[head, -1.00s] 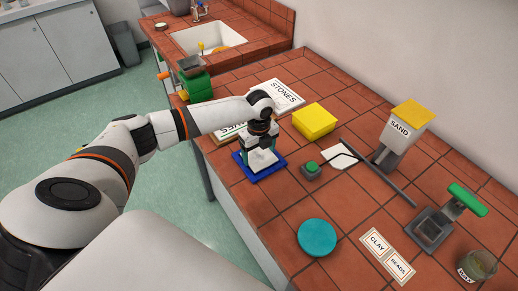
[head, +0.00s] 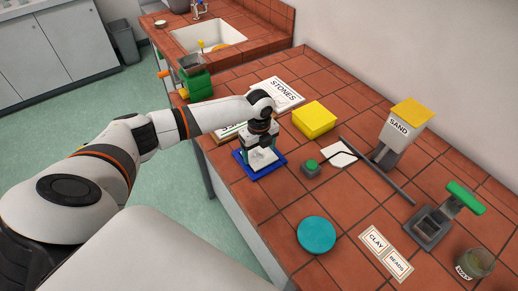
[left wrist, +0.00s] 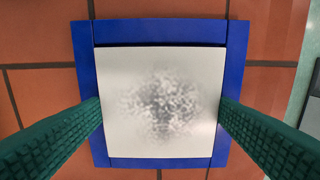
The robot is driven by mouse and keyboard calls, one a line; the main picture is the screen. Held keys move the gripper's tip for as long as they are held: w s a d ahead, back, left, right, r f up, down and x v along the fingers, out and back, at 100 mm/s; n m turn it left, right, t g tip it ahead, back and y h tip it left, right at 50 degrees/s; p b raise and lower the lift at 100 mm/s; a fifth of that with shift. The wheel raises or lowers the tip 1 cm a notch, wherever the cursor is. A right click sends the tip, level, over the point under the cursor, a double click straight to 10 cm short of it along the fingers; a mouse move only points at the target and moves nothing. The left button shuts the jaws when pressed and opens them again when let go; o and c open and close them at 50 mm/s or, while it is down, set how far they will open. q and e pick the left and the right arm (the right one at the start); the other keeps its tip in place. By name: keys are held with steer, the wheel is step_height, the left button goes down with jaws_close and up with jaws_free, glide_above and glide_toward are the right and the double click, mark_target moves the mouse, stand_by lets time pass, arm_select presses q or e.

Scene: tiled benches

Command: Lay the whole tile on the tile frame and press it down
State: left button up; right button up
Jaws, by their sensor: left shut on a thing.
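The whole tile (left wrist: 160,103) is a pale square with a grey speckled patch in its middle. It lies within the outline of the blue tile frame (left wrist: 86,70), with a dark gap along its top edge in the left wrist view. I cannot tell whether it rests fully on the frame. My left gripper (left wrist: 160,110) is shut on the tile, one green finger at each side. In the head view the left gripper (head: 262,148) points down over the tile frame (head: 268,174) at the bench's left edge. My right gripper is not in view.
A STONES card (head: 277,93) lies farther back. A teal disc (head: 317,235) lies nearer. The SAND dispenser (head: 399,130) stands at the right. Bench between frame and disc is clear.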

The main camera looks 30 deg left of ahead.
arm_select(q)
steer(key=shift+p, duration=0.35)
stand_by(0.3)
stand_by(0.4)
steer(key=o, duration=1)
steer(key=shift+c, duration=0.2)
step_height(320, 180, up, 12)
steer(key=b, duration=0.2)
